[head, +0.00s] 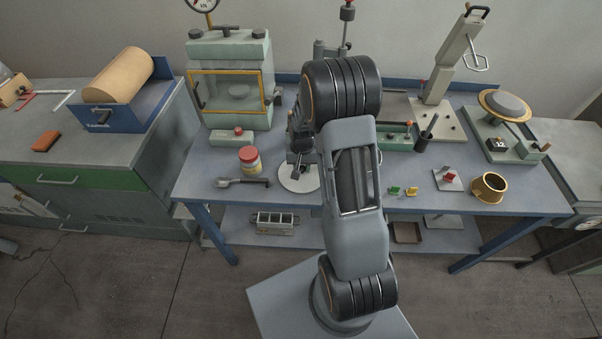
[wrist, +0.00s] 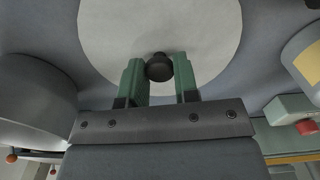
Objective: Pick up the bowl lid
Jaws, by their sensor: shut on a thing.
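The bowl lid (head: 297,183) is a pale grey flat disc at the middle of the bench, partly hidden by my arm in the head view. It fills the upper middle of the wrist view (wrist: 215,45), with a small dark round knob (wrist: 158,68) at its centre. My gripper (wrist: 159,72) has its green fingers on either side of the knob and is shut on it. In the head view my gripper (head: 298,164) is small and dark above the disc. I cannot tell whether the lid rests on the bench or is slightly raised.
A jar with a yellow label (head: 250,159) and a grey tool (head: 243,182) lie just left of the lid. A press (head: 231,80) with a control box (head: 232,137) stands behind them. A brass-coloured pot (head: 489,187) and small coloured pieces are at right.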

